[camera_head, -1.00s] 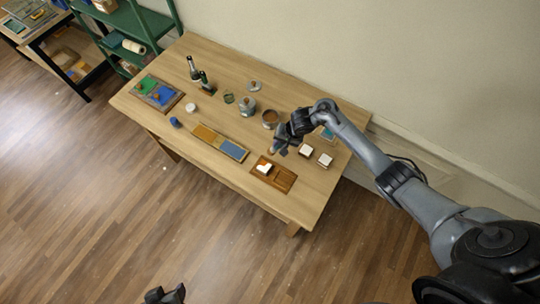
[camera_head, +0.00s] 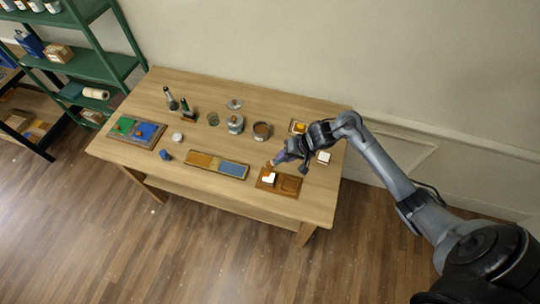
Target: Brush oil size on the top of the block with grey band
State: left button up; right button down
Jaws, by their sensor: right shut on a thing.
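A white block (camera_head: 268,178) sits in the left part of a brown wooden tray (camera_head: 289,192) near the table's front edge. Another white block (camera_head: 323,157) stands on the table to the right. No grey band can be made out on either block at this size. My right gripper (camera_head: 279,160) is just above and behind the block in the tray. It is shut on a small tool, seemingly a brush (camera_head: 269,163), whose orange-brown end is close to the block's top. I cannot tell whether it touches. My left gripper is out of view.
A blue and ochre two-part tray (camera_head: 232,169), a brown-filled pot (camera_head: 261,130), a grey lidded pot (camera_head: 235,124) and dark bottles (camera_head: 186,104) stand on the table (camera_head: 180,208). A green and blue board (camera_head: 150,143) lies at the left. The front right corner is clear.

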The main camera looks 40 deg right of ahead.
pick_arm(q)
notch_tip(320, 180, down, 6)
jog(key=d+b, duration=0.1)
jog(key=b, duration=0.4)
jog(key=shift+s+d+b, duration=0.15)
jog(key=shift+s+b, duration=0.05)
jog(key=shift+b, duration=0.2)
pick_arm(e)
jog(key=f, duration=0.1)
jog(key=s+f, duration=0.1)
jog(key=f, duration=0.1)
jog(key=d+f, duration=0.1)
jog(key=f, duration=0.1)
jog(key=shift+s+d+f, duration=0.1)
jog(key=shift+s+f, duration=0.15)
jog(key=shift+s, duration=0.15)
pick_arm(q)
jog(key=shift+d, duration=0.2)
pick_arm(e)
jog(key=shift+t, duration=0.3)
